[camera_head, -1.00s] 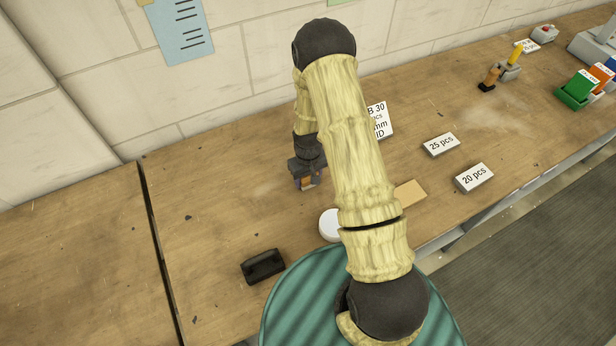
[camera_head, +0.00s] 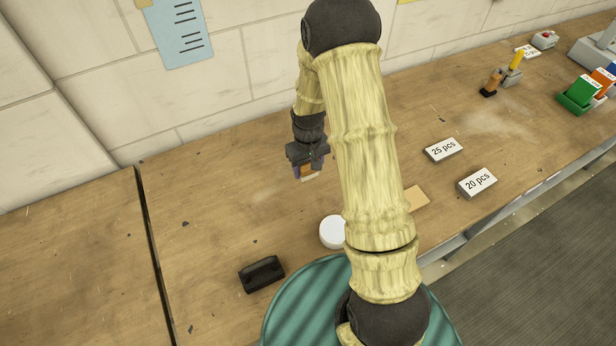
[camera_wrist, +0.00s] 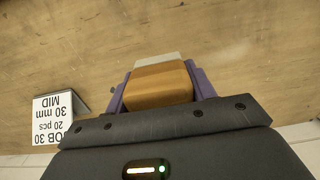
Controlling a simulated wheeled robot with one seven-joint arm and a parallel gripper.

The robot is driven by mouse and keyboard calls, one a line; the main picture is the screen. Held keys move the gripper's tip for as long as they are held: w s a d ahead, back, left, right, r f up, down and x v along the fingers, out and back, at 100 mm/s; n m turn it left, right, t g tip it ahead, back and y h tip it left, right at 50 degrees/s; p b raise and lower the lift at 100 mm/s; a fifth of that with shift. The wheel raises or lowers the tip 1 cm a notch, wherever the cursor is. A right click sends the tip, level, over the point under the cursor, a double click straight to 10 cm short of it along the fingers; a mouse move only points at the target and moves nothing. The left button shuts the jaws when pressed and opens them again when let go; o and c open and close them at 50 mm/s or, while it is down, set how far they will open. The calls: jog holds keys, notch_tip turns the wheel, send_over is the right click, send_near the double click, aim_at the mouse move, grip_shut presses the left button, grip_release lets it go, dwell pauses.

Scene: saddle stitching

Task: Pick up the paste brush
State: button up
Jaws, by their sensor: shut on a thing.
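The paste brush, a wooden block with a pale strip along its far edge, sits between the purple fingers of my gripper (camera_wrist: 158,90) in the wrist view. The brush's wooden face (camera_wrist: 160,84) shows clearly there. In the head view my gripper (camera_head: 308,172) is shut on the brush and points down over the table, left of my arm. Only a small brown and pale part of the brush shows below the fingers. It appears held above the tabletop.
A white round lid (camera_head: 332,232) and a black block (camera_head: 262,274) lie nearer on the wooden table (camera_head: 215,235). Boxes marked 25 pcs (camera_head: 443,150) and 20 pcs (camera_head: 477,183) stand to the right. A labelled card (camera_wrist: 52,118) shows in the wrist view.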

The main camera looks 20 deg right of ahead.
jog(key=shift+r, duration=0.85)
jog(key=o, duration=0.4)
jog(key=shift+c, duration=1.1)
